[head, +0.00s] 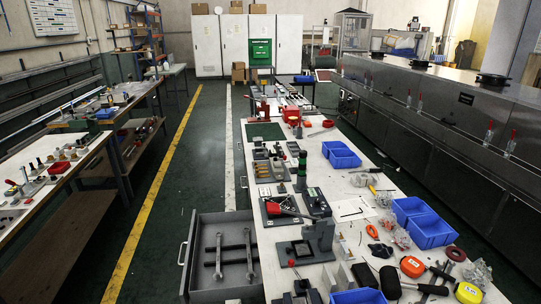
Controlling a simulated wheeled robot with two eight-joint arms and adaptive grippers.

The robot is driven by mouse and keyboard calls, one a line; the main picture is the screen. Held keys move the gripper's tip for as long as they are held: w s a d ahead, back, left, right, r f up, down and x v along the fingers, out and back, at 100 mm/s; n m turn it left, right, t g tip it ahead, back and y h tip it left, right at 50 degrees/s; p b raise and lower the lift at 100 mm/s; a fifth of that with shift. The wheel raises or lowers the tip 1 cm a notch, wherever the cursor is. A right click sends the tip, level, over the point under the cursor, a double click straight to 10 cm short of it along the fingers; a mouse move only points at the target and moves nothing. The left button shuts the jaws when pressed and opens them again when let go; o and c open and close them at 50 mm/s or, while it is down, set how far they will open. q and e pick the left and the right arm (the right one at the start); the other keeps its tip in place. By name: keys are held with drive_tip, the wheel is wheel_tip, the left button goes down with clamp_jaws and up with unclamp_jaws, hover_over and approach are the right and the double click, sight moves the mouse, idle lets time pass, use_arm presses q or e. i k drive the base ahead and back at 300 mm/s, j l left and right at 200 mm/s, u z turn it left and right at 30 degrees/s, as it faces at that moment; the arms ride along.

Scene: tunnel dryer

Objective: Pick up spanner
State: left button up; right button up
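Two grey metal spanners (217,257) (249,256) lie side by side in an open grey drawer (190,238). The drawer sticks out from the left side of the long white workbench (372,222). Both spanners point lengthwise away from me and are apart from each other. Neither of my grippers shows in the head view.
The bench holds a grey press (318,235), blue bins (430,230), orange tape measures (412,266) and hand tools. A long steel dryer (440,130) stands on the right. A second workbench (60,165) stands left. The green floor between the benches is clear.

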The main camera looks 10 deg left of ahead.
sight(219, 240)
drive_tip(key=j, duration=2.2)
drive_tip(key=i+z, duration=0.45)
drive_tip(key=i, duration=0.55)
